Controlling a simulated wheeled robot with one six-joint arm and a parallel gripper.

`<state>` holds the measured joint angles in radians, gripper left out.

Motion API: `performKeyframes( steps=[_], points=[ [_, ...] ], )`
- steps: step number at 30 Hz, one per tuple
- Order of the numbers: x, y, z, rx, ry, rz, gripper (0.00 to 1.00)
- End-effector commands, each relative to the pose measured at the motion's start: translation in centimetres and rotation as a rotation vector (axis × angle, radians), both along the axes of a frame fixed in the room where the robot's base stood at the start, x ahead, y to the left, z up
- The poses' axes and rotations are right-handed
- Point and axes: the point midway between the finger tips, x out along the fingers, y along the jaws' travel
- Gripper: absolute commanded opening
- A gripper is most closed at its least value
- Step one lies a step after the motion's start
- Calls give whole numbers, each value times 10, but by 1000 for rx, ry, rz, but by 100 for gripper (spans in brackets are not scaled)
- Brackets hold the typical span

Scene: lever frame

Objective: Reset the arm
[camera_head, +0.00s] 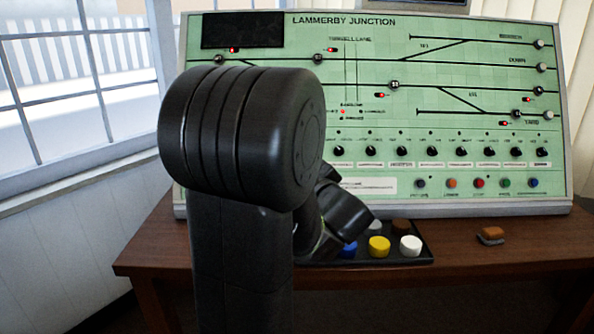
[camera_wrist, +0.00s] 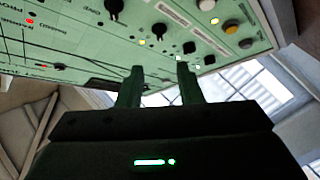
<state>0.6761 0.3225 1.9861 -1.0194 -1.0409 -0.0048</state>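My arm rises in the centre of the head view, its large black joint covering part of the green panel. The forearm folds down behind it to the right, over the desk near the black tray. My gripper (camera_wrist: 159,80) shows in the wrist view with two dark fingers standing apart and nothing between them. Beyond the fingers the wrist view shows the green control panel at a tilt, with knobs and buttons. The gripper's fingers are hidden behind my arm in the head view.
The green panel (camera_head: 400,110) labelled Lammerby Junction stands on a brown desk (camera_head: 470,258). A black tray (camera_head: 422,259) holds blue, yellow (camera_head: 379,247), white (camera_head: 411,246) and grey caps. A window (camera_head: 80,85) is at left.

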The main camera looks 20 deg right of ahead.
Motion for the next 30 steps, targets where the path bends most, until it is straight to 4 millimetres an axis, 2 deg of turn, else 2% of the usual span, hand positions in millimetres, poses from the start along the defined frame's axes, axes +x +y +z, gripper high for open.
performKeyframes(
  steps=[7, 11, 24, 30],
  points=[
    [3, 0, 0, 0, 1, 1, 33],
    [16, 3, -1, -1, 1, 3, 33],
    [99, 15, -2, 0, 0, 2, 33],
    [127, 19, -2, 1, 0, 1, 33]
  ],
)
